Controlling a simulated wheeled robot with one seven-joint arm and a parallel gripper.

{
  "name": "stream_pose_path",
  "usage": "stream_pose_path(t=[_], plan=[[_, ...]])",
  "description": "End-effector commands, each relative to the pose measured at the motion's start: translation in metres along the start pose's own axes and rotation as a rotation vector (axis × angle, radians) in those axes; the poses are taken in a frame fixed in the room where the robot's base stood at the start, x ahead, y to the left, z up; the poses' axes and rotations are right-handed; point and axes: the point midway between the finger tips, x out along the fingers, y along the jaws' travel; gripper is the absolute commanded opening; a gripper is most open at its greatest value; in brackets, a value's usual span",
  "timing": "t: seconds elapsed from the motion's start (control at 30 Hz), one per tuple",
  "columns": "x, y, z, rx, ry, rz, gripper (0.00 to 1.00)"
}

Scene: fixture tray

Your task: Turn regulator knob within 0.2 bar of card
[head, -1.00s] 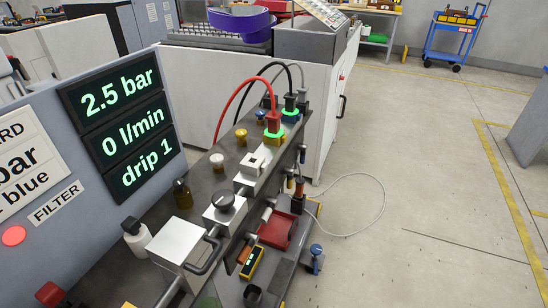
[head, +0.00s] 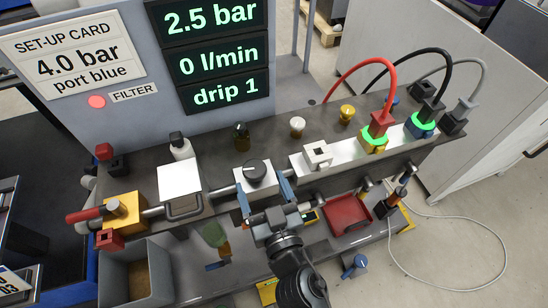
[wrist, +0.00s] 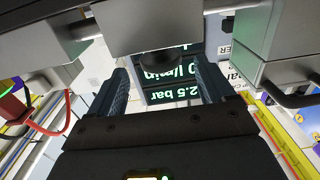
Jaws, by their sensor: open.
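The regulator is a pale block with a round black knob (head: 256,170) on the grey fixture bench. The set-up card (head: 72,62) reads 4.0 bar, port blue. The pressure display (head: 212,18) reads 2.5 bar; it also shows upside down in the wrist view (wrist: 180,94). My gripper (head: 264,194) is open and empty, its two blue fingers pointing at the regulator from the front, one toward each side of the block. In the wrist view the dark knob (wrist: 158,63) lies ahead between the fingers (wrist: 160,85). I cannot tell whether they touch anything.
Left of the regulator stand a white block (head: 180,180) with a handle and a yellow valve with a red lever (head: 88,214). Right of it are a white block (head: 317,155) and plugged red and black hoses. A red tray (head: 347,214) is below.

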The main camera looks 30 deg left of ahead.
Motion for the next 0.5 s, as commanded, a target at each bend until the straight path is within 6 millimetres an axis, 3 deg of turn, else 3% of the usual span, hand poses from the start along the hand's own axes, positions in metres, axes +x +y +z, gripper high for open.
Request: stream_pose_path(t=[0.3,0.5], plan=[[0.048,0.000,0.000,0.000,0.002,0.000,0.82],[0.064,0.001,0.000,-0.001,0.001,0.001,0.82]])
